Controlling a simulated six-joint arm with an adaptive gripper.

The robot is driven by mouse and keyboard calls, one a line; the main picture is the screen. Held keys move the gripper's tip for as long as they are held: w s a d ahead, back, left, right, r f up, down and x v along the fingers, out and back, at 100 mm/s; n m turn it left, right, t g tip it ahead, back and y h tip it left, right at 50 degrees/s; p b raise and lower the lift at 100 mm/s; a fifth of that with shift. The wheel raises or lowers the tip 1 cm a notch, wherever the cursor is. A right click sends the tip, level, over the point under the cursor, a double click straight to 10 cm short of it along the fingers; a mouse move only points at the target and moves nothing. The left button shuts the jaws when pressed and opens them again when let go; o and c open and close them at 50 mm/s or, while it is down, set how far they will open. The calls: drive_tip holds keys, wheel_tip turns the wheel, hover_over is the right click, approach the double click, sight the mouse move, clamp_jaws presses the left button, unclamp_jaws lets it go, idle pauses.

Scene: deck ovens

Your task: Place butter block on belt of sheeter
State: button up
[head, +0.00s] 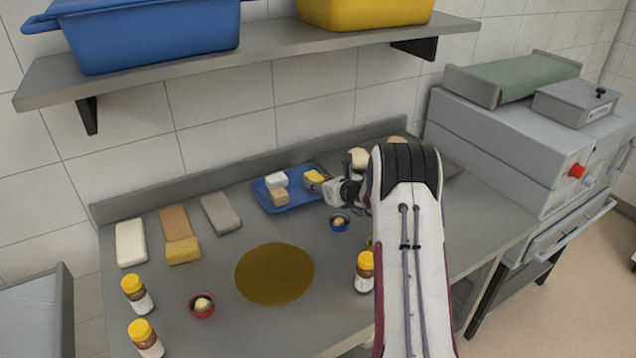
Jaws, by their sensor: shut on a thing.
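A yellow block (313,176), looking like butter, is at the right end of the blue tray (291,206). My gripper (319,183) is shut on it from the right; the fingers are small and partly hidden, and I cannot tell whether the block still touches the tray. A larger yellow block (183,251) lies on the counter at left. A grey machine at the right, seemingly the sheeter, has a green belt (522,77) on top.
A white block (276,180) and a tan block (280,197) sit in the tray. Several yellow-capped bottles, a red bowl (201,305) and a blue bowl (339,223) stand on the counter. A shelf (270,45) overhangs the back. A grey box (575,103) with a knob stands beside the belt.

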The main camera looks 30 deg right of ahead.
drive_tip(key=shift+f, duration=0.2)
idle(0.3)
drive_tip(key=o, duration=1.1)
drive_tip(key=shift+v, duration=3.9)
drive_tip(key=shift+w+a+r, duration=0.1)
drive_tip(key=shift+r, duration=0.1)
drive_tip(key=shift+a, duration=0.1)
